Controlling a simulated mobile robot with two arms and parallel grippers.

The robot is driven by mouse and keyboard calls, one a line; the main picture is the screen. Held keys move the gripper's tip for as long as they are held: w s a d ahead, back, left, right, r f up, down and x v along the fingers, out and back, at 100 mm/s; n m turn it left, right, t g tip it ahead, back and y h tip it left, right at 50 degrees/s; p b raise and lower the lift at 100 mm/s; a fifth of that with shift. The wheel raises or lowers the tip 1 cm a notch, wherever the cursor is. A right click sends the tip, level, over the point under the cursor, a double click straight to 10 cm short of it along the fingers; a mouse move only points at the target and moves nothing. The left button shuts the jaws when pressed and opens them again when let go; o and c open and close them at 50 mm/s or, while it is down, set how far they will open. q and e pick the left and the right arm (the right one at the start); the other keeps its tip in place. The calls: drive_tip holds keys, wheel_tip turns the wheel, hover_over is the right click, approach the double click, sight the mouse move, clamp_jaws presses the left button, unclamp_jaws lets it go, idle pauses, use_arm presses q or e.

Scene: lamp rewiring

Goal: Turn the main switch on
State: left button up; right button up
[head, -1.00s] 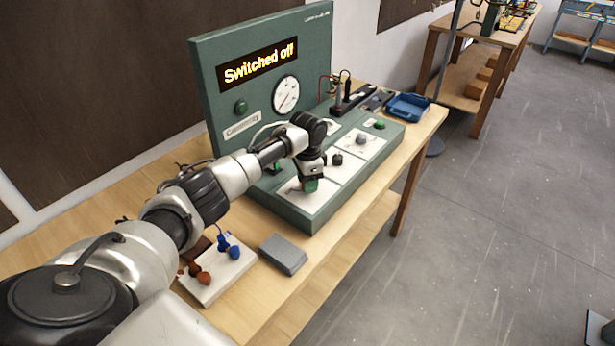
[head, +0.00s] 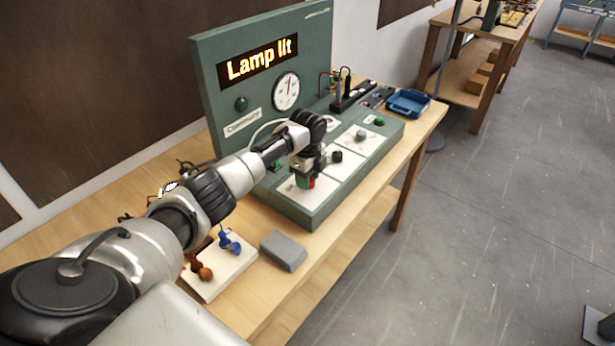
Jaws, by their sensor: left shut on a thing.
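The green test panel (head: 330,208) stands on the wooden bench. Its upright board carries a display (head: 258,60) that reads "Lamp lit" in yellow letters. A round dial (head: 286,91) sits below the display. My left gripper (head: 306,178) points down at the near left white plate of the panel's base and is shut on the main switch (head: 305,183), a small piece showing red and green. The gripper's jaws hide much of the switch. My right gripper is not in view.
A black knob (head: 337,156), a grey knob (head: 361,136) and a green button (head: 379,121) sit on the base. A grey block (head: 283,251) and a white board (head: 222,270) lie in front. A blue tray (head: 408,104) stands at the bench's far end.

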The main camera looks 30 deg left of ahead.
use_arm(q)
drive_tip(key=shift+w+r+m, duration=0.1)
drive_tip(key=shift+m, duration=1)
drive_tip(key=o, duration=0.9)
wheel_tip(320, 180, up, 11)
drive_tip(key=shift+f+b, duration=0.1)
drive_tip(key=shift+b, duration=1.05)
drive_tip(key=shift+f, duration=0.1)
